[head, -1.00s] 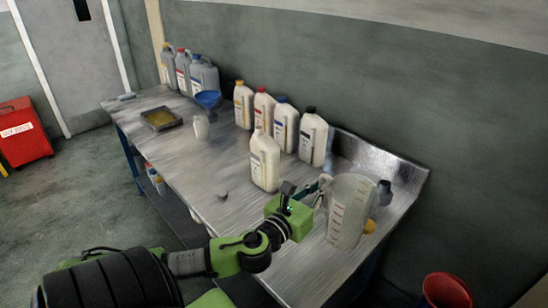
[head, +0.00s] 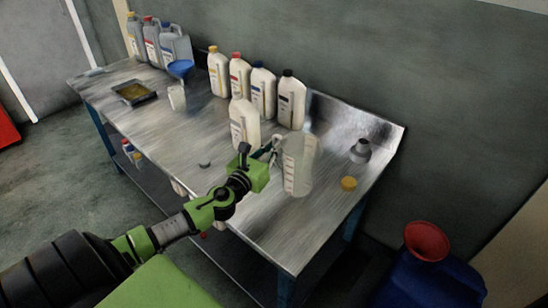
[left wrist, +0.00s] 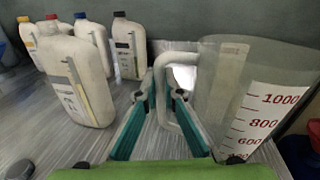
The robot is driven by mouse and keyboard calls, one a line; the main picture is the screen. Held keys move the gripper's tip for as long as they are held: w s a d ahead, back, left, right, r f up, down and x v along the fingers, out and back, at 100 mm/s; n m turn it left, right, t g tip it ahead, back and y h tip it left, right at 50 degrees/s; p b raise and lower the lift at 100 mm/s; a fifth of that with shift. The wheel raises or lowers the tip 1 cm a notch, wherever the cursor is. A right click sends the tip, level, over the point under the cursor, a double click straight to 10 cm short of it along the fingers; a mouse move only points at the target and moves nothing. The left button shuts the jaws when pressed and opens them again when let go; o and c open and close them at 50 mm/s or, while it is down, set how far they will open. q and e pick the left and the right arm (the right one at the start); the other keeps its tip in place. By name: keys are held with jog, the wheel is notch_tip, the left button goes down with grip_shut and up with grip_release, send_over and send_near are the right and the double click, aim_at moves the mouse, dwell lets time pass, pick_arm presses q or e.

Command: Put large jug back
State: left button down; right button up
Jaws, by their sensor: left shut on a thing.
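The large jug (head: 298,166) is clear with red graduation marks and stands near the right part of the metal bench. In the left wrist view the jug (left wrist: 225,95) fills the right side, its handle toward me. My left gripper (head: 275,150) is shut on the jug's handle. In the left wrist view its green-padded fingers (left wrist: 172,105) lie on either side of the handle. Whether the jug's base touches the bench is hard to tell. My right gripper is not in view.
Several white bottles (head: 262,90) stand along the wall, with one white bottle (head: 244,124) in front, near the gripper. A grey cap-like part (head: 360,150) and a yellow cap (head: 348,184) lie right of the jug. A blue container with a red funnel (head: 427,241) stands on the floor.

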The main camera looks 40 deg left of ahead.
pick_arm(q)
jog(key=f, duration=0.1)
jog(key=f+b, duration=0.1)
jog(key=f, duration=0.1)
jog(key=w+a+f+b, duration=0.1)
jog(key=shift+w+f, duration=0.1)
jog(key=shift+f, duration=0.3)
jog(key=shift+f, duration=0.2)
jog(key=c, duration=2.2)
grip_release()
